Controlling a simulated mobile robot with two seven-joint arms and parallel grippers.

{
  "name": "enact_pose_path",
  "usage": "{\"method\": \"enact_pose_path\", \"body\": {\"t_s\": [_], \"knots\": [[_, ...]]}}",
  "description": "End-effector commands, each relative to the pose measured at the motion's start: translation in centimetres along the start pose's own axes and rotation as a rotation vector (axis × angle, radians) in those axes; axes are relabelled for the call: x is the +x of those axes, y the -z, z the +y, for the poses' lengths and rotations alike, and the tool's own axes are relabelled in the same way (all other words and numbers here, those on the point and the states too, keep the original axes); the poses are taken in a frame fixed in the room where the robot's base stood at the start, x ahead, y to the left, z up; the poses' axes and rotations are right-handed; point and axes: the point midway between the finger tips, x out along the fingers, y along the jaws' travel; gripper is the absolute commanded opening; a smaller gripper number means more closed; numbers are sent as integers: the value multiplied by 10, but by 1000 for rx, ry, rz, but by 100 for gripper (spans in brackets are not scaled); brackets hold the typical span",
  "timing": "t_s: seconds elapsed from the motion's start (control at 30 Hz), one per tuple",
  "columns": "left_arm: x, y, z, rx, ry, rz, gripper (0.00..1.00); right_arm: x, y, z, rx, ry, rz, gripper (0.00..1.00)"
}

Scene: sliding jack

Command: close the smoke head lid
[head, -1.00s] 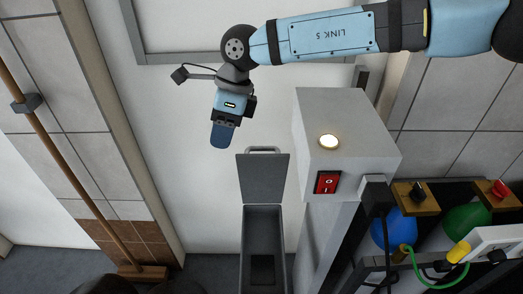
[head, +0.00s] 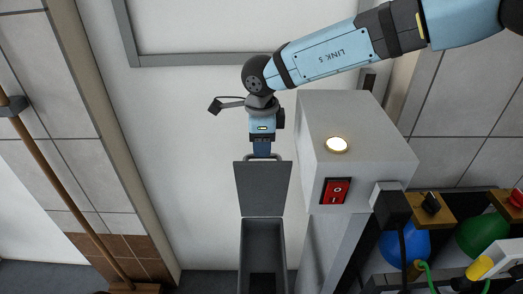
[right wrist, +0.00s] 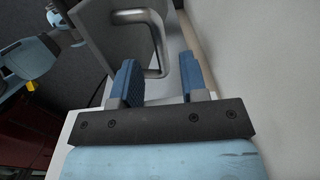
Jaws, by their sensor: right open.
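The smoke head lid (head: 263,190) is a flat grey panel standing open, up from the narrow dark grey open box (head: 262,228). A bar handle (head: 264,156) is on its upper edge. My right gripper (head: 262,147) is open at the handle, its blue fingers pointing down. In the right wrist view, the two fingers of the right gripper (right wrist: 160,65) are apart, with the bent metal handle (right wrist: 159,40) at the gap between their tips. I cannot tell if they touch it. The lid (right wrist: 115,38) shows beyond them. My left gripper is not in view.
A light grey housing (head: 355,115) with a lit round lamp (head: 337,145) and a red switch (head: 335,191) stands close right of the lid. Blue (head: 400,244) and green (head: 483,237) round objects and cables are at lower right. The white wall area left of the lid is clear.

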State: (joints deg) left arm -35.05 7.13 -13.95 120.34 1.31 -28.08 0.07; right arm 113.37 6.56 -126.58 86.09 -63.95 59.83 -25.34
Motion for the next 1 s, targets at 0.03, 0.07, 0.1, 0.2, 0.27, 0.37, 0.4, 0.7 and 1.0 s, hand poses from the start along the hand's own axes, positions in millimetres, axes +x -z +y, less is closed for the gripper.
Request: {"method": "enact_pose_path", "body": {"t_s": [0.03, 0.07, 0.1, 0.2, 0.27, 0.37, 0.4, 0.7, 1.0], "knots": [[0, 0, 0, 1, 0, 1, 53, 9, 0, 0, -1, -1, 1, 40], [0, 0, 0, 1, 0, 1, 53, 12, 0, 0, -1, -1, 1, 40], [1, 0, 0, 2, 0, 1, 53, 16, 0, 0, -1, -1, 1, 40], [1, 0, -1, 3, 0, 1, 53, 24, 0, 0, 0, 0, -1, 40], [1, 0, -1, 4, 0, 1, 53, 26, 0, 0, 0, 0, -1, 40], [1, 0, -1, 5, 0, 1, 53, 27, 0, 0, 0, 1, -1, 40], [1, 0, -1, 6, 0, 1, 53, 28, 0, 0, 0, 1, -1, 40], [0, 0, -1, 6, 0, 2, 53, 27, 0, 0, 0, 0, -1, 6], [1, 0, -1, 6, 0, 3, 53, 28, 0, 1, 0, 0, -1, 0]]}}
